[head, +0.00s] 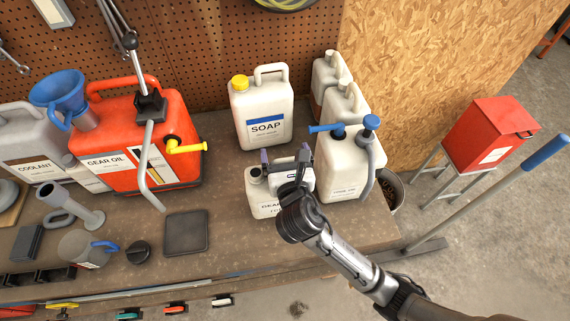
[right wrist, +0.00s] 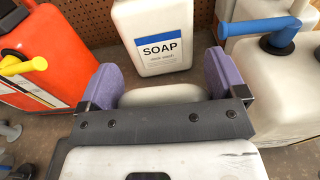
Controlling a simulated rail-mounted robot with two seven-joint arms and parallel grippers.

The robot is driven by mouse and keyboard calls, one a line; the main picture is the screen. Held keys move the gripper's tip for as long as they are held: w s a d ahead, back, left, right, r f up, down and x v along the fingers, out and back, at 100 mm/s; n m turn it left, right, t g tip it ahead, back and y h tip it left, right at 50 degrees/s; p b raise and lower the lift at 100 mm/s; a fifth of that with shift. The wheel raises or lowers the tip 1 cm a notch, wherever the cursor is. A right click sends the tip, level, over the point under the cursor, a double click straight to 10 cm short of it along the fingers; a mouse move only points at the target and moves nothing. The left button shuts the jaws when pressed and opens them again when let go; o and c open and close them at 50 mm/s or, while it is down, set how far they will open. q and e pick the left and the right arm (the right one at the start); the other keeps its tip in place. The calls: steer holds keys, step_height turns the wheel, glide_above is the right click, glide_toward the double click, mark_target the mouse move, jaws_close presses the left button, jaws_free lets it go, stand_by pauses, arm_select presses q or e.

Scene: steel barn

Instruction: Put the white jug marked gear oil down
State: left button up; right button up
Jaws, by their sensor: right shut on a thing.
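The white jug marked gear oil (head: 262,204) is upright over the right part of the workbench, in front of the soap jug. My right gripper (head: 284,164) is shut on its top from above. In the right wrist view, the purple finger pads stand on either side of the jug's white top (right wrist: 160,95). The gripper and wrist hide part of the jug and its label. I cannot tell whether its base touches the bench. My left gripper is not in view.
The white soap jug (head: 263,112) stands behind; a white jug with blue pump fittings (head: 345,165) is close on the right. The orange gear oil can (head: 128,175) is left. A dark square pad (head: 186,233) lies left of the held jug. The bench (head: 345,230) ends just in front.

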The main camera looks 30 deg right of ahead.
steer(key=shift+f+b, duration=0.55)
steer(key=shift+f, duration=1.25)
steer(key=o, duration=1.6)
steer(key=shift+f, duration=0.1)
